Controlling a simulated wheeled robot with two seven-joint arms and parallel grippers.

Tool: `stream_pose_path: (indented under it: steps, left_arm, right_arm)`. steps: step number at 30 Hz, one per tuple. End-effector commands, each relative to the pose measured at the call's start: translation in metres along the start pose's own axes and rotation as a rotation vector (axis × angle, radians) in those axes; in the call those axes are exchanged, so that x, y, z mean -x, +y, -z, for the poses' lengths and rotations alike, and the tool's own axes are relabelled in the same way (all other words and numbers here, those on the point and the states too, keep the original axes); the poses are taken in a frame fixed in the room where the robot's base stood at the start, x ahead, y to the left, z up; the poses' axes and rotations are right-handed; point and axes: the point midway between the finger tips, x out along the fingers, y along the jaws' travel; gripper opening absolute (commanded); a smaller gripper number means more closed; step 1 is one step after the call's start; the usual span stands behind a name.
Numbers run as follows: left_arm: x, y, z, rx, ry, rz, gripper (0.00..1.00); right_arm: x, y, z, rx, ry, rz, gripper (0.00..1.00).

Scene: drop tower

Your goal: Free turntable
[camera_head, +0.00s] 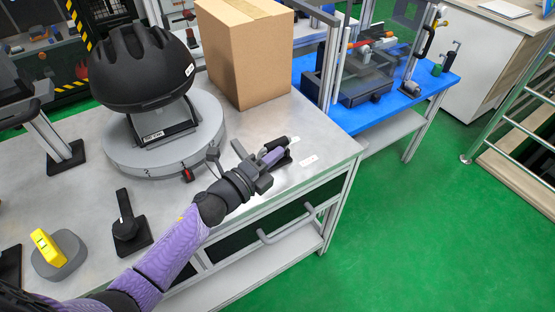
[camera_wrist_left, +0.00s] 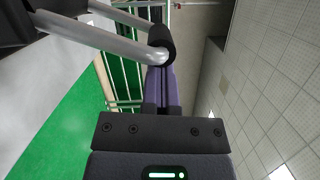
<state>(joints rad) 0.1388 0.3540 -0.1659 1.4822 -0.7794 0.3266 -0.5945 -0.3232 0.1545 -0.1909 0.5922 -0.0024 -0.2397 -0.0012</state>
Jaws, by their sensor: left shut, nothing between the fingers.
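The turntable (camera_head: 112,158) is a grey round disc with number marks, on the metal workbench. A black helmet (camera_head: 140,65) sits on a stand on top of it. A small red-and-black part (camera_head: 187,174) is at its front rim. My left gripper (camera_head: 277,156) is right of the turntable over the bench's right part, shut with nothing between its purple fingers. A dark grip with a pale tip (camera_head: 277,143) lies right beside the fingers. The left wrist view shows the fingers (camera_wrist_left: 161,88) just below a metal rod's black end (camera_wrist_left: 161,40); contact is unclear. My right gripper is out of view.
A cardboard box (camera_head: 245,60) stands behind the turntable. A black lever on a plate (camera_head: 126,228) and a yellow block on a grey base (camera_head: 47,247) are at the front left. A blue table (camera_head: 425,85) stands beyond the bench. Green floor is clear at the right.

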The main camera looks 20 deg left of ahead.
Motion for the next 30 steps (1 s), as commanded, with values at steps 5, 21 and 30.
stream_pose_path:
  steps: [5,21,30]
  left_arm:
    - [-0.003,-0.013,-0.014,0.13,-0.001,-0.033,0.0]
    - [-0.014,-0.013,-0.056,0.59,-0.001,-0.148,0.0]
    - [-0.017,-0.009,-0.066,0.683,0.0,-0.17,0.0]
  right_arm:
    - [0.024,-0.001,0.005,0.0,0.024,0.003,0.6]
    - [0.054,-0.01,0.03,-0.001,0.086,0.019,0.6]
    - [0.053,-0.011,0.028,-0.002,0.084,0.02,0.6]
